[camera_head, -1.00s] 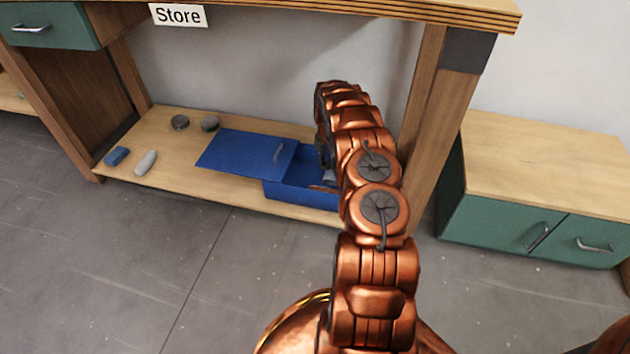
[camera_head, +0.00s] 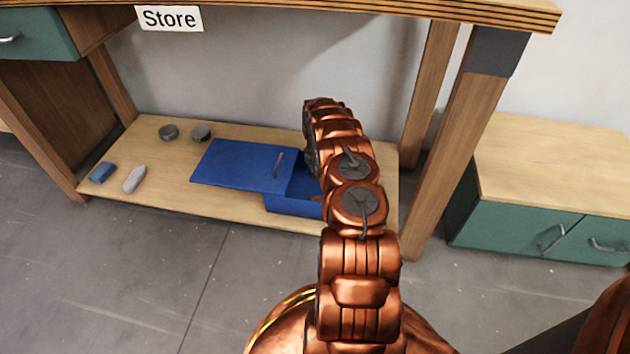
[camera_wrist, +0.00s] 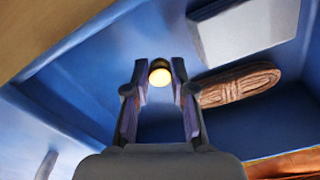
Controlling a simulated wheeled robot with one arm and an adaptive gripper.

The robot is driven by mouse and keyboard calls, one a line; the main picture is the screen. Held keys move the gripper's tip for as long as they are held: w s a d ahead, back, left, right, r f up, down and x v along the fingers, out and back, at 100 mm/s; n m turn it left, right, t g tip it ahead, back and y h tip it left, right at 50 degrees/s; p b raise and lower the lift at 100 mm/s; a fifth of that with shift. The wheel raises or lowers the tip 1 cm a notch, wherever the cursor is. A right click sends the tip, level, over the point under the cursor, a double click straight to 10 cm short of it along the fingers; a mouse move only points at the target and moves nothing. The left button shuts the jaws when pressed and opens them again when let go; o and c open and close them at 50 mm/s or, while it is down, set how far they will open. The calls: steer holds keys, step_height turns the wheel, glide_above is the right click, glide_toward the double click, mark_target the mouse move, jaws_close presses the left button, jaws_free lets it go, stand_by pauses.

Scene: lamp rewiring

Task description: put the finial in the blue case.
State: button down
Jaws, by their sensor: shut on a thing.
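The blue case (camera_head: 291,204) sits on the low shelf with its top partly open; my arm hides its right end. In the wrist view, the blue inside of the case (camera_wrist: 85,72) lies below my gripper. My gripper (camera_wrist: 160,74) is shut on the finial (camera_wrist: 160,77), a small round pale-gold piece between the fingertips. The finial is over the open part of the case; I cannot tell whether it touches the floor of the case. In the head view my arm hides the fingertips and the finial.
In the case lie a brown ridged bundle (camera_wrist: 240,86) and a pale grey block (camera_wrist: 247,30), right of the finial. The blue lid (camera_head: 238,166) covers the left side. A blue block (camera_head: 102,172), a grey piece (camera_head: 134,179) and two round pieces stand farther left on the shelf (camera_head: 185,205).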

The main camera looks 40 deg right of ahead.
mark_target(316, 184)
steer(key=shift+f+b, duration=0.55)
steer(key=shift+f, duration=1.15)
steer(key=shift+f, duration=0.15)
steer(key=c, duration=1)
jaws_free()
step_height(316, 184, up, 12)
steer(key=p, duration=0.3)
steer(key=shift+p, duration=0.3)
